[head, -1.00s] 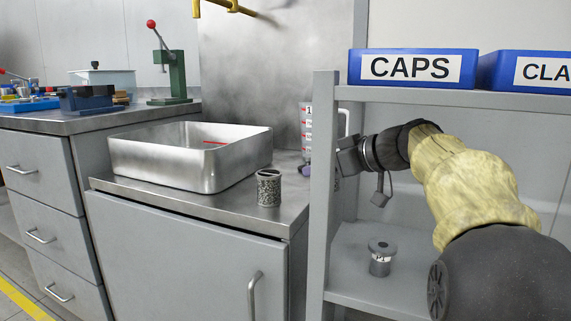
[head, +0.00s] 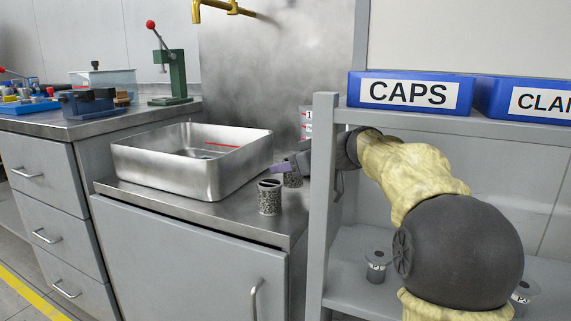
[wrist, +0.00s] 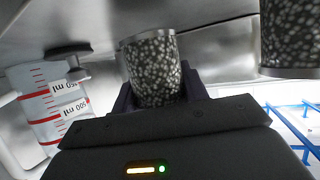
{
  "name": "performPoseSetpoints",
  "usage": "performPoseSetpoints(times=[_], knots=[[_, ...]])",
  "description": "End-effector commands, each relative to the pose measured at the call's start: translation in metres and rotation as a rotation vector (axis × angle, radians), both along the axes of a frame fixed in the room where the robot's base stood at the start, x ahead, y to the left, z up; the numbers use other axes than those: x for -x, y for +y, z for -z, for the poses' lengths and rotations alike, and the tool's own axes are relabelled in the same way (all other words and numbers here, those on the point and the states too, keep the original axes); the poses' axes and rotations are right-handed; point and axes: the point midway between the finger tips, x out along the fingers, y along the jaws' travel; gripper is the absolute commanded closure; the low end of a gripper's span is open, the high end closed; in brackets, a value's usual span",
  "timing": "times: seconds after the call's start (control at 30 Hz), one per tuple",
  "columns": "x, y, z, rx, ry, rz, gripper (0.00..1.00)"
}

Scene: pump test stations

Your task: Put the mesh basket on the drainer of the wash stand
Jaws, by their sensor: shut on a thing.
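My gripper (head: 292,163) is shut on a grey speckled mesh basket (head: 292,180), which also shows between the jaws in the wrist view (wrist: 155,68). The held basket is behind and right of a second, similar speckled cylinder (head: 270,199). That one stands upright on the flat steel drainer (head: 222,210) of the wash stand, right of its basin (head: 205,176). I cannot tell whether the held basket touches the drainer. The second cylinder shows at the right of the wrist view (wrist: 290,38). The shelf post hides part of my wrist.
A graduated jug (wrist: 50,105) stands close by the gripper, partly hidden by the shelf post (head: 322,200) in the head view. Blue CAPS bin (head: 410,92) sits on the shelf top. A brass tap (head: 225,8) hangs over the basin. A labelled grey part (head: 376,267) stands on the lower shelf.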

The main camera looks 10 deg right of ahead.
Motion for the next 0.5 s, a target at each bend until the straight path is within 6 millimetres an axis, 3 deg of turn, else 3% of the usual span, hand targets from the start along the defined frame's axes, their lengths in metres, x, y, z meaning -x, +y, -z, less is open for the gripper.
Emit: performPoseSetpoints(times=[0.07, 0.2, 0.5], knots=[[-0.007, 0.007, -0.003, -0.001, 0.002, -0.002, 0.83], [-0.007, 0.006, 0.015, 0.000, 0.000, 0.001, 0.83], [-0.007, 0.005, 0.015, 0.000, 0.000, 0.001, 0.83]])
